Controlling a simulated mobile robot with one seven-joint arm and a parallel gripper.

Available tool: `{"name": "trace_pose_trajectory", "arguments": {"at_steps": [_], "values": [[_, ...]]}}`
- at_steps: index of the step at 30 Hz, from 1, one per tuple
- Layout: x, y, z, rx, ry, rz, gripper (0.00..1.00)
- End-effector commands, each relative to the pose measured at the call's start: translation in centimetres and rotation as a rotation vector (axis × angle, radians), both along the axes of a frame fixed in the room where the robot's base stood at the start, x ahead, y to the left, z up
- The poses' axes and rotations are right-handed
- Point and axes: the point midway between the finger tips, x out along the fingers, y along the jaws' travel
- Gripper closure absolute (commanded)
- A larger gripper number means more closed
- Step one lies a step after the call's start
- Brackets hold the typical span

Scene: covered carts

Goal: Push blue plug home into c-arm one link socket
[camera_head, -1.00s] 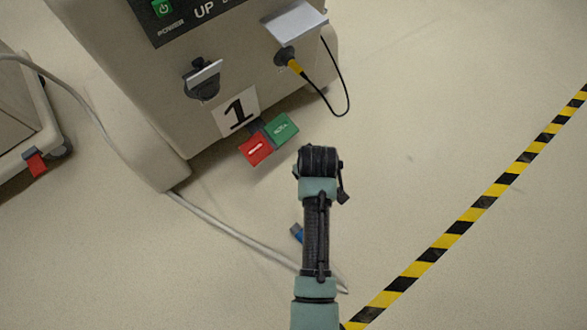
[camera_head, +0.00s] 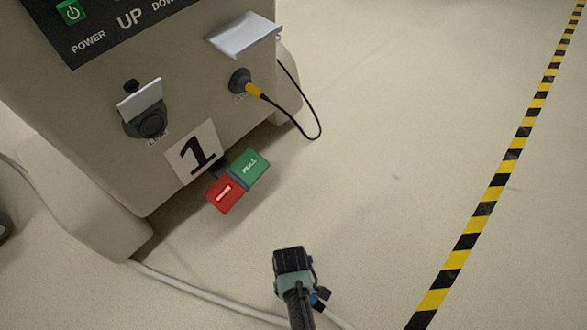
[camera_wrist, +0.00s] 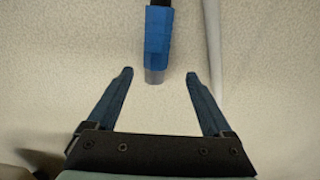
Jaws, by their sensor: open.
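The blue plug (camera_wrist: 157,45) lies on the floor in the wrist view, its bare metal tip (camera_wrist: 154,77) pointing toward my palm. My gripper (camera_wrist: 160,73) is open and empty; the tip is between its fingertips, and the blue body is beyond them. In the head view only a bit of the plug's blue (camera_head: 317,302) shows beside my arm, and the fingers are hard to make out. The link socket (camera_head: 151,125) is a dark round port on the front of the cart marked 1, its grey flap (camera_head: 140,98) raised. Nothing is in it.
A yellow plug (camera_head: 254,90) with a black cable sits in the socket right of the link socket. Red (camera_head: 226,194) and green (camera_head: 249,167) pedals jut out below the 1 sign. A grey cable (camera_head: 200,290) runs along the floor. Striped tape (camera_head: 480,215) crosses open floor at right.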

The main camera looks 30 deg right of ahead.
Motion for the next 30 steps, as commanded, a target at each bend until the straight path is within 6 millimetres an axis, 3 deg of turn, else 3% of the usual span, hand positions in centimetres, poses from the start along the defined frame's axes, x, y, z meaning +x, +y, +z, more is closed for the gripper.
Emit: {"name": "trace_pose_trajectory", "arguments": {"at_steps": [1, 11, 21, 30], "values": [[0.0, 0.0, -1.1, 0.0, 0.0, -0.001, 0.15], [0.1, -0.2, -2.5, -0.001, -0.001, 0.0, 0.15], [0.1, -0.7, -6.3, -0.001, -0.001, -0.001, 0.15], [0.1, -0.7, -6.4, -0.001, -0.001, 0.0, 0.15]]}}
